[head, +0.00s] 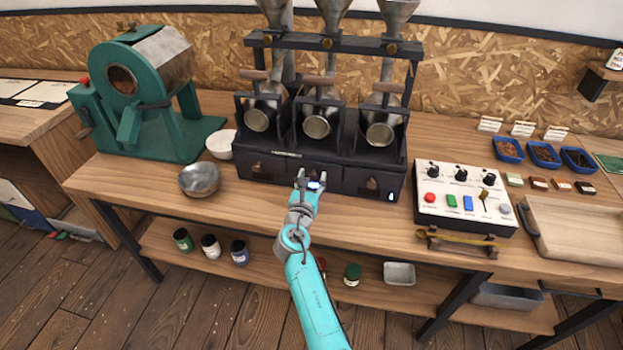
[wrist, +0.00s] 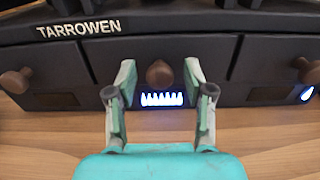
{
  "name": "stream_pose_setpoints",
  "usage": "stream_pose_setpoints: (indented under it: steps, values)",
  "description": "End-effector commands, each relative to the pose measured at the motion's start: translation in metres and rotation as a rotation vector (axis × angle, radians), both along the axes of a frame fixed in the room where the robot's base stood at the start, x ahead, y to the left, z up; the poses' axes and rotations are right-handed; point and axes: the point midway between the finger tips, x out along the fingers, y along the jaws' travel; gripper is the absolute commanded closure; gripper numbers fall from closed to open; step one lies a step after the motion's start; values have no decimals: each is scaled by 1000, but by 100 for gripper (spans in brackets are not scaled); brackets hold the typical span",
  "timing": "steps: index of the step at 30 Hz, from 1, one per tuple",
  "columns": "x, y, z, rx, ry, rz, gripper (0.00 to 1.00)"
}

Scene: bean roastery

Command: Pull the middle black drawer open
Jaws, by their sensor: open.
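The black machine (head: 322,135) stands on the wooden bench and has a row of three black drawers along its base. The middle black drawer (wrist: 222,62) is closed, flush with its neighbours, and has a round brown knob (wrist: 159,73). My gripper (wrist: 159,80) is open in front of this drawer, with the knob showing between its two fingertips. I cannot tell whether the fingers touch the drawer front. In the head view my gripper (head: 310,182) covers part of the middle drawer, and its knob is hidden there. A lit white mark (wrist: 162,99) shows below the knob.
The left drawer knob (wrist: 17,80) and right drawer knob (wrist: 308,70) stick out on either side. A metal bowl (head: 200,180) sits left of the machine, and a white control panel (head: 465,200) sits right. Bare bench lies in front of the drawers.

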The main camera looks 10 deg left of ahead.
Motion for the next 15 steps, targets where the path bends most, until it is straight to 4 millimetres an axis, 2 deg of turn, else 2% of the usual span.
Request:
stream_pose_setpoints:
  steps: [1, 2, 6, 8, 15]
  values:
    - [0, 0, 0, 0, 0, 0, 48]
    - [0, 0, 0, 0, 0, 0, 53]
    - [0, 0, 0, 0, 0, 0, 88]
    - [0, 0, 0, 0, 0, 0, 100]
    - [-3, 0, 0, 0, 0, 0, 100]
